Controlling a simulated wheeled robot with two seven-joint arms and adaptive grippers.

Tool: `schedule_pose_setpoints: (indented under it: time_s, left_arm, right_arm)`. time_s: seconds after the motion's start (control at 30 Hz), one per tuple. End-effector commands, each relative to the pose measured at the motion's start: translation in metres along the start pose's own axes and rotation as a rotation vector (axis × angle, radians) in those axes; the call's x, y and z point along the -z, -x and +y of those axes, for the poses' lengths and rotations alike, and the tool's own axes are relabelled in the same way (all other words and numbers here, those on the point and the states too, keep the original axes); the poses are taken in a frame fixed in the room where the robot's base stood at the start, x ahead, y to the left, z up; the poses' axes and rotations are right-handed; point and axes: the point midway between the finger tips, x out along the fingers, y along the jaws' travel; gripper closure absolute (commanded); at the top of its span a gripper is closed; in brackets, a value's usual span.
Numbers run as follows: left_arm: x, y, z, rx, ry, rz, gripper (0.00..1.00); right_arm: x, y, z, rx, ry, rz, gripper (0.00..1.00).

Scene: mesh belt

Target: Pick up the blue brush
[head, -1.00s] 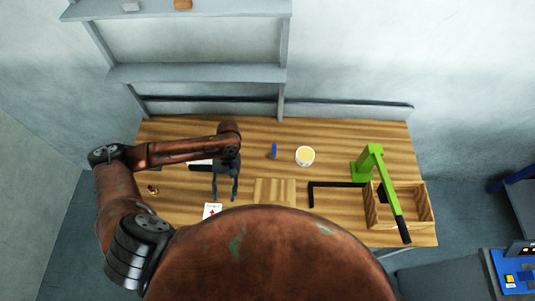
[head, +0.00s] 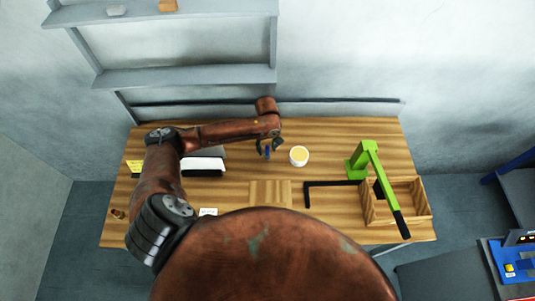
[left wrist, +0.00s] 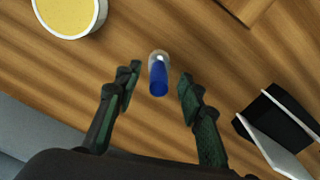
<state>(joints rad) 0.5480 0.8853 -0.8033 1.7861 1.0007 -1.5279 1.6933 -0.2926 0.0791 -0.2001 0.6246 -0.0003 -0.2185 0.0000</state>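The blue brush (head: 267,152) stands on the wooden table (head: 330,135), left of a white bowl. In the left wrist view the brush (left wrist: 158,78) shows a blue body and a pale, whitish end. My left gripper (head: 268,147) is above it, partly covering it in the head view. In the left wrist view the two dark fingers of the left gripper (left wrist: 158,92) are spread, with the brush in the gap and clear space on both sides. I cannot tell the exact height between fingers and brush. My right gripper is not in view.
The white bowl (head: 299,157) with yellow contents is close to the brush on the right. A black-and-white object (head: 203,166) lies to the left. A black L-shaped bar (head: 330,184), green lever press (head: 360,163) and wooden crate (head: 420,212) are further right.

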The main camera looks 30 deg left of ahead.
Motion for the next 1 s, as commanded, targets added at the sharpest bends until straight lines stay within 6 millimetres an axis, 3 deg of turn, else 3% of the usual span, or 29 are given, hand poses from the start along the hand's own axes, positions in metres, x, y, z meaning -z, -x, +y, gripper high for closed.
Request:
schedule_pose_setpoints:
  time_s: [0.2,0.47,1.0]
  left_arm:
    - [0.001,-0.024,0.001,0.0,-0.001,0.001,0.64]
    - [0.001,-0.026,0.001,-0.001,-0.001,0.0,0.64]
    - [0.001,-0.026,0.0,0.0,-0.001,0.0,1.0]
  right_arm:
    - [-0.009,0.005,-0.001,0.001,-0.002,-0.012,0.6]
    - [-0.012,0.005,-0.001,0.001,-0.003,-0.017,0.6]
    - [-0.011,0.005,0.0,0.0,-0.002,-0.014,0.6]
